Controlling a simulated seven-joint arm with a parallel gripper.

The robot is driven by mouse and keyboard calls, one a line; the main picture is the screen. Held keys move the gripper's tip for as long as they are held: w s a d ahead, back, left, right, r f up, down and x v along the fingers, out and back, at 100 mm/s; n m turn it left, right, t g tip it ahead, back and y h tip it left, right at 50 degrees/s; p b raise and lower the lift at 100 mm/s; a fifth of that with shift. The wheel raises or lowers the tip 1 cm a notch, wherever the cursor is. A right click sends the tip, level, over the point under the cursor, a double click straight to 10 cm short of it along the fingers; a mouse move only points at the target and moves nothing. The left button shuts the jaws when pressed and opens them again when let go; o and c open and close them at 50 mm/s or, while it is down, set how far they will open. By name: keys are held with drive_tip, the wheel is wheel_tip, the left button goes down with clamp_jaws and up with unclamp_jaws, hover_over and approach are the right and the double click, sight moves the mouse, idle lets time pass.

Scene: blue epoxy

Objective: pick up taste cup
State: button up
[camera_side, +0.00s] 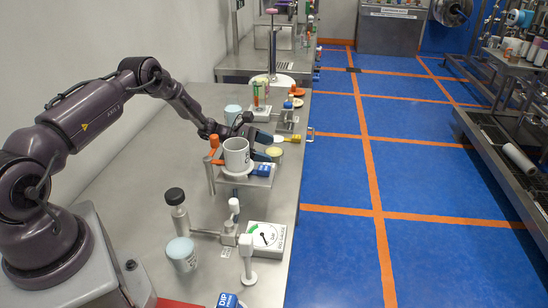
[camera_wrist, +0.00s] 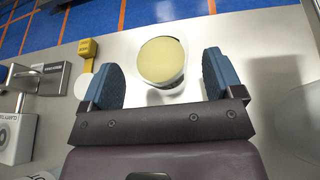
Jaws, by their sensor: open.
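A small white cup with a pale yellow top, which looks like the taste cup (camera_wrist: 163,61), stands upright on the steel bench in the wrist view. My gripper (camera_wrist: 159,64) is open, with one blue finger on each side of it. In the side view the cup's yellow top (camera_side: 274,153) shows beside the blue fingers of my gripper (camera_side: 266,146). A larger white mug (camera_side: 236,154) on a raised stand hides part of my gripper there.
The mug's metal stand (camera_side: 262,182) is close in front of my gripper. A yellow-handled tool (camera_wrist: 88,48) lies left of the cup. A pale blue-topped jar (camera_side: 232,114) and bottles stand behind. The bench edge drops to the blue floor (camera_side: 345,180).

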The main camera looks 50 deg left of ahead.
drive_tip(key=shift+x, duration=0.95)
drive_tip(key=shift+c, duration=0.5)
